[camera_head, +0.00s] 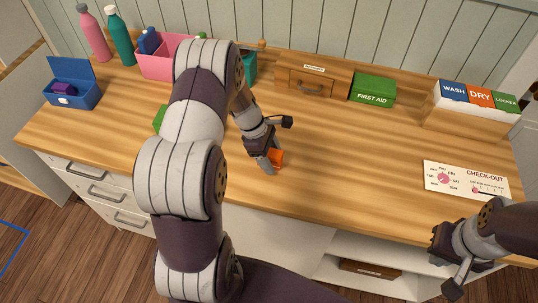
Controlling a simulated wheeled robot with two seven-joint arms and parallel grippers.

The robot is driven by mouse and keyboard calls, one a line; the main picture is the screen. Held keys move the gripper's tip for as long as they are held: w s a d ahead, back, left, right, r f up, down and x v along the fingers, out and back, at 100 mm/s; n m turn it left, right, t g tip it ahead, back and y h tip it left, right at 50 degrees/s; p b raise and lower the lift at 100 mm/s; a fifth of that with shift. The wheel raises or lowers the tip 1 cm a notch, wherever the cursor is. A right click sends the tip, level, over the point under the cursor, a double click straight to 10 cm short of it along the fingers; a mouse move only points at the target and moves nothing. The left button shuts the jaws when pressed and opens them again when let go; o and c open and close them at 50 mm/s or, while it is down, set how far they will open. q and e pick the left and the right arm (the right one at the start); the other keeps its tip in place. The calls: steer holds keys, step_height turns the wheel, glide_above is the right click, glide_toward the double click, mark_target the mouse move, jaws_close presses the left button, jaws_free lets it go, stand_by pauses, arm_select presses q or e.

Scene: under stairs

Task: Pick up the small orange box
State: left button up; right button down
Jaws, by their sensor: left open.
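The small orange box (277,158) lies on the wooden counter near its front edge, left of centre. My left gripper (269,167) points down at it, and its fingers cover the box's left part. The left jaws are open. The picture does not show clearly whether the box is between the fingers or just behind them. My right gripper (454,268) is at the lower right, in front of the counter's edge and away from the box. Its finger gap cannot be made out.
The counter (340,160) is clear right of the box. Behind stand a wooden drawer box (311,76), a green first aid box (373,90) and a sorter (470,105). A check-out card (466,181) lies right. A blue box (72,88), bottles and a pink bin (160,62) stand left.

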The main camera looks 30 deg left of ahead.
mark_target(275, 153)
arm_select(q)
steer(key=shift+w+d+f, duration=0.1)
steer(key=shift+d, duration=0.3)
steer(key=shift+a, duration=0.25)
steer(key=c, duration=1.1)
steer(key=shift+o, duration=0.2)
arm_select(e)
steer(key=shift+d, duration=0.2)
arm_select(q)
steer(key=shift+d, duration=0.1)
arm_select(e)
steer(key=shift+f, duration=0.1)
arm_select(q)
steer(key=shift+r, duration=0.65)
step_height(275, 153, up, 3)
steer(key=shift+f+b, duration=0.1)
steer(key=shift+b, duration=0.35)
steer(key=s+r+b, duration=0.1)
steer(key=s+r, duration=0.6)
steer(key=s, duration=0.4)
steer(key=shift+s+d, duration=0.25)
steer(key=shift+s, duration=0.15)
steer(key=o, duration=0.5)
steer(key=shift+c, duration=0.2)
jaws_close()
arm_select(e)
steer(key=shift+f, duration=0.95)
